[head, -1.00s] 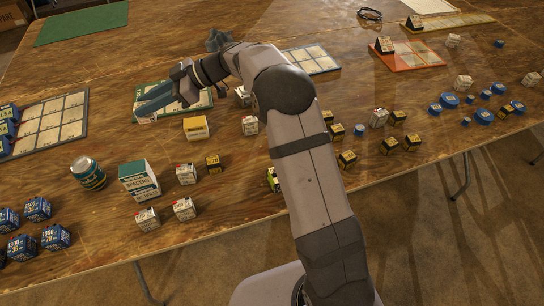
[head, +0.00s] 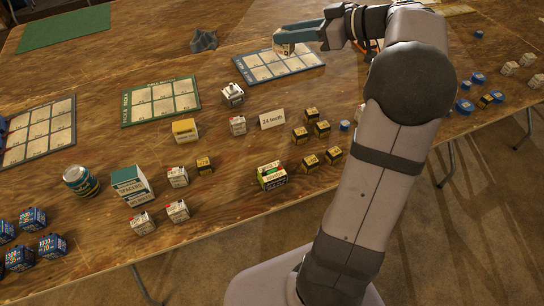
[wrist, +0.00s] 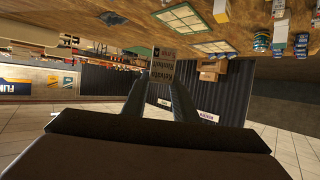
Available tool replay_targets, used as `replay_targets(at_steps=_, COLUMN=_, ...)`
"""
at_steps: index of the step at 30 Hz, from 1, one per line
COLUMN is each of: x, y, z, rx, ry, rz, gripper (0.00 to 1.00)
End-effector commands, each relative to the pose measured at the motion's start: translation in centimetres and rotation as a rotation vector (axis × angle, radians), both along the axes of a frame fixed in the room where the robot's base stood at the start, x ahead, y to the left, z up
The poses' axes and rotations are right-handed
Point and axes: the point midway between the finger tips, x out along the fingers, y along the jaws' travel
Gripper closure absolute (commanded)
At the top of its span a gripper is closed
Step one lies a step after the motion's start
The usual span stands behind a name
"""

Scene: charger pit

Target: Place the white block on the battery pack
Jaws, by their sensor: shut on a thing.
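My gripper (head: 281,43) is shut on a white block (head: 283,49) with dark print. It holds the block up in the air, in front of the blue-edged card in the head view. In the wrist view the white block (wrist: 162,66) sits between the two fingers (wrist: 158,95), its print upside down. A white, green and black box (head: 271,177), perhaps the battery pack, stands near the table's front edge, well below and apart from my gripper; I cannot read its label.
The blue-edged card (head: 262,72) and green-edged card (head: 160,101) lie flat. Small black-and-yellow cubes (head: 311,114), a "24 teeth" sign (head: 272,119) and white boxes (head: 178,177) stand around the middle. A can (head: 80,181) stands left. Bare table surrounds the green-striped box.

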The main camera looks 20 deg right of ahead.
Motion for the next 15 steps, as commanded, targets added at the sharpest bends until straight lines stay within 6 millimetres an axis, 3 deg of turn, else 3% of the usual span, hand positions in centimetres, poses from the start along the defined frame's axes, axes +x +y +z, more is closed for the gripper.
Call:
replay_targets(at_steps=2, x=-2.9, y=-1.0, z=-0.2, rx=0.003, ry=0.001, rz=-0.022, gripper=0.96)
replay_targets(at_steps=5, x=-6.0, y=-0.6, z=-1.3, rx=0.003, ry=0.001, rz=-0.008, gripper=0.96)
replay_targets(at_steps=15, x=-14.8, y=7.5, z=-6.7, rx=0.004, ry=0.001, rz=0.259, gripper=0.96)
